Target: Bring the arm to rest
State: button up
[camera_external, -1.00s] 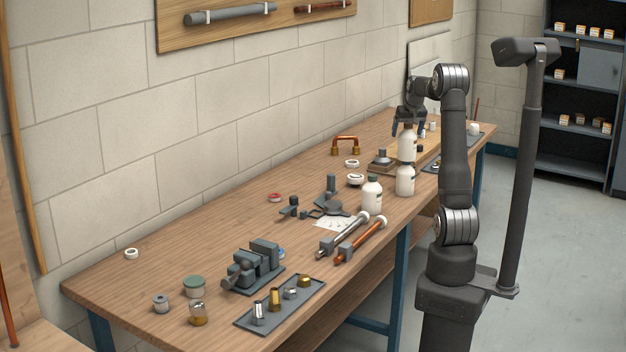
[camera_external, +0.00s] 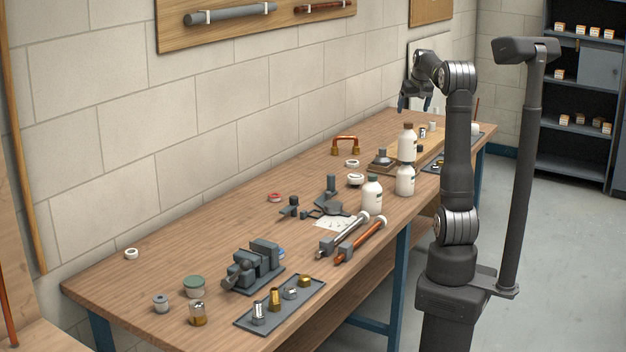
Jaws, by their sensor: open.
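My gripper (camera_external: 414,103) is open and empty, pointing down above the far part of the workbench. It is in the air above a white bottle with a brown cap (camera_external: 407,143), apart from it. That bottle looks stacked on or standing just behind another white bottle (camera_external: 405,180); I cannot tell which. My arm rises from its base at the front side of the bench and bends over at the top.
The wooden workbench (camera_external: 180,260) holds a third white bottle (camera_external: 372,194), a vise (camera_external: 254,268), a tray with brass and steel fittings (camera_external: 305,290), two pipe tools (camera_external: 360,240) and a copper handle-shaped pipe (camera_external: 345,143). The air above the bench is clear.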

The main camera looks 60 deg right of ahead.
aim_at(408, 123)
jog(key=shift+f, duration=0.1)
jog(key=x, duration=1.2)
jog(key=shift+r, duration=2)
jog(key=shift+f, duration=0.1)
